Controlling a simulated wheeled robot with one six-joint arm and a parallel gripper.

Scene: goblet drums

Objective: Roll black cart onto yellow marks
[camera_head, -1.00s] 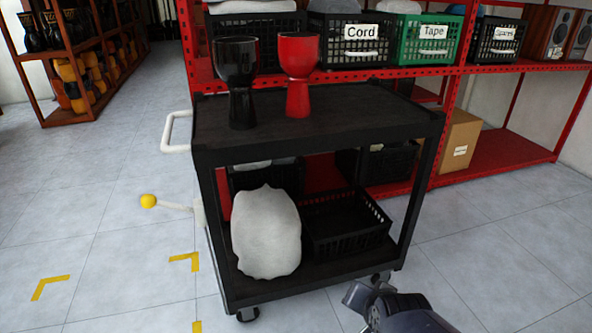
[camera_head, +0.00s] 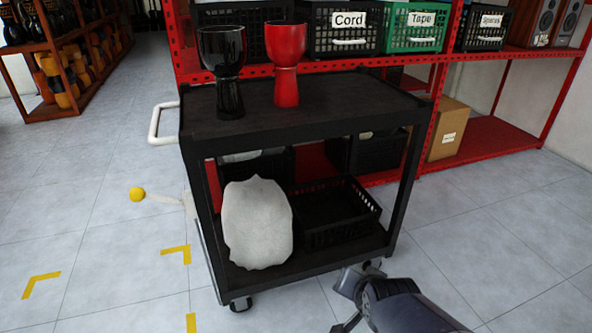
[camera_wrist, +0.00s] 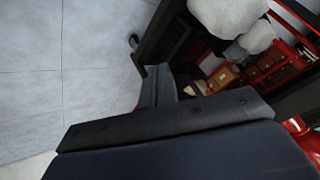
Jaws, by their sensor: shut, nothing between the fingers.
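The black cart (camera_head: 310,134) stands upright on casters, beside the red shelving. A white handle (camera_head: 160,125) is on its left end, and a white lever with a yellow knob (camera_head: 137,194) sticks out low on that side. Yellow corner marks (camera_head: 177,252) lie on the floor just left of the cart; another corner (camera_head: 40,284) is farther left, and a piece of a mark (camera_head: 191,322) shows at the bottom. My gripper (camera_head: 343,305) is shut and empty, low by the cart's front right corner. In the wrist view my gripper (camera_wrist: 155,90) is near a dark cart edge; contact cannot be told.
A black goblet drum (camera_head: 225,70) and a red one (camera_head: 288,65) stand on the cart top. A pale sack (camera_head: 257,225) and black crate (camera_head: 335,215) sit on its lower shelf. Red shelving (camera_head: 490,135) is close behind. Floor to the left is open.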

